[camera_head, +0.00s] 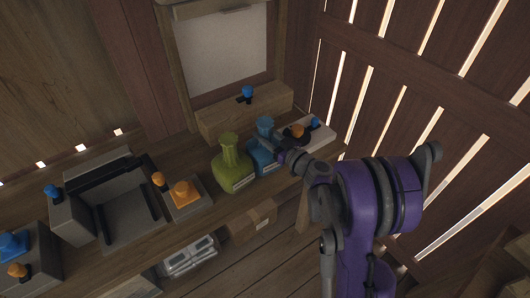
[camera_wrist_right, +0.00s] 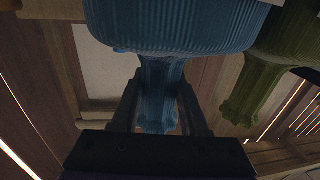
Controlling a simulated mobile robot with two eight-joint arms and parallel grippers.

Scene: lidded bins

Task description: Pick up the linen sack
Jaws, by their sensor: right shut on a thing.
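A blue, ribbed, sack-like thing with a narrow neck (camera_head: 262,158) is on the wooden bench, right of a similar green one (camera_head: 231,170). My right gripper (camera_head: 282,156) reaches it from the right. In the right wrist view, the fingers of my right gripper (camera_wrist_right: 160,105) are on both sides of the neck of the blue sack (camera_wrist_right: 170,25), shut on it. The green sack (camera_wrist_right: 255,85) is beside it there, apart from the fingers. Whether the blue sack's base touches the bench is hard to tell. My left gripper is not in view.
Behind the sacks is a long wooden box (camera_head: 245,113) with a blue knob. A pale lidded box (camera_head: 308,134) is at right, partly behind my arm. Grey bins (camera_head: 130,218) with orange and blue knobs are at left. A cardboard box (camera_head: 250,222) is below the bench.

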